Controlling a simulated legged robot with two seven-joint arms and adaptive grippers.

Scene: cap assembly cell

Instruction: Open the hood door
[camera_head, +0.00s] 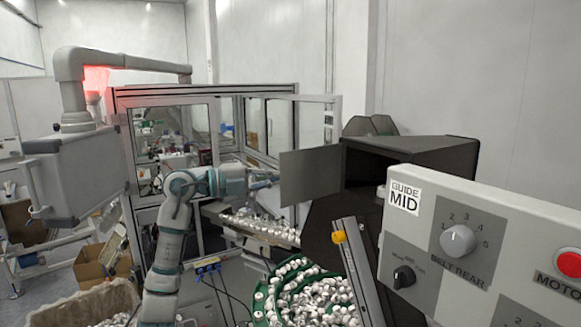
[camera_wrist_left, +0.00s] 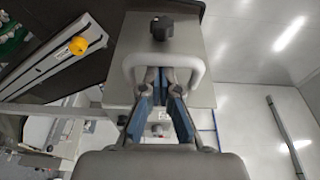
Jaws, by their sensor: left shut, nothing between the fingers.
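The hood door is a flat grey panel (camera_head: 311,174) at the left side of the dark hood (camera_head: 425,155). It appears to stand out from the hood, but its exact angle is unclear. In the left wrist view the door (camera_wrist_left: 200,92) fills the upper middle, with a pale U-shaped handle (camera_wrist_left: 196,62) and a black knob (camera_wrist_left: 161,28). My left gripper (camera_head: 272,178) is at the door's left side. In the wrist view its fingertips (camera_wrist_left: 167,78) are shut and empty, close to the handle's bar; contact cannot be told. My right gripper is out of view.
A control box (camera_head: 480,235) with knobs and a red button is at the right front. A green bowl feeder (camera_head: 305,295) full of white caps stands below the hood. A framed glass enclosure (camera_head: 180,95) is behind my left arm. A yellow-ended rail (camera_head: 357,265) stands below the door.

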